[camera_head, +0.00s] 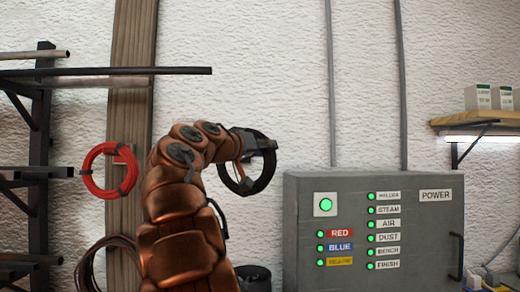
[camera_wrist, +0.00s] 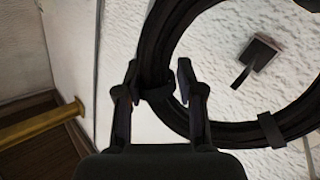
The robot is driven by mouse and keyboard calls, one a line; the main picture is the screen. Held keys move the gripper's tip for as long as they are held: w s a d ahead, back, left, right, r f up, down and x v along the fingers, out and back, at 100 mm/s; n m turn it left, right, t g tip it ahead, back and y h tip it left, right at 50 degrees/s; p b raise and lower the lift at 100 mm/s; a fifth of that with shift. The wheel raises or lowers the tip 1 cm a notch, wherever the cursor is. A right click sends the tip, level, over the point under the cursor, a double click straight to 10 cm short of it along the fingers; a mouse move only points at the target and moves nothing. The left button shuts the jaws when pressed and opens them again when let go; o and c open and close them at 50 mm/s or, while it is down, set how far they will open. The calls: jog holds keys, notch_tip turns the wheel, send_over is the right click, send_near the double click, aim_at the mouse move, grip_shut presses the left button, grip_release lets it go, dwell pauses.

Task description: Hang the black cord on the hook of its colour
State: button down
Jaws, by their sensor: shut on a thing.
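The black cord (camera_head: 268,173) is a round coil held upright in front of the white wall. My gripper (camera_head: 258,145) is at the coil's upper side in the head view, with my arm partly in front. In the wrist view my gripper (camera_wrist: 158,80) is shut on one side of the black cord (camera_wrist: 268,130), near a dark tie band. A dark hook with a square plate (camera_wrist: 256,56) on the wall shows through the coil's opening. I cannot tell whether the hook's tip reaches into the ring. That hook is not clearly visible in the head view.
A red cord (camera_head: 103,170) hangs at a wooden post (camera_head: 132,30) on the left. A dark rack with pipes (camera_head: 120,71) stands farther left. A grey electrical cabinet (camera_head: 300,250) is right of the coil. A brass-coloured bar (camera_wrist: 40,124) shows in the wrist view.

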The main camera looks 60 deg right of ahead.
jog(key=w+d+f+p, duration=0.3)
jog(key=w+d, duration=0.3)
jog(key=d, duration=0.2)
jog(key=shift+w+d+f, duration=0.15)
jog(key=shift+w+d, duration=0.15)
jog(key=shift+w, duration=0.1)
dwell(1.7)
dwell(0.5)
jog(key=c, duration=0.6)
grip_release()
jog(key=shift+c, duration=0.2)
jog(key=a, duration=1.2)
jog(key=shift+w, duration=0.4)
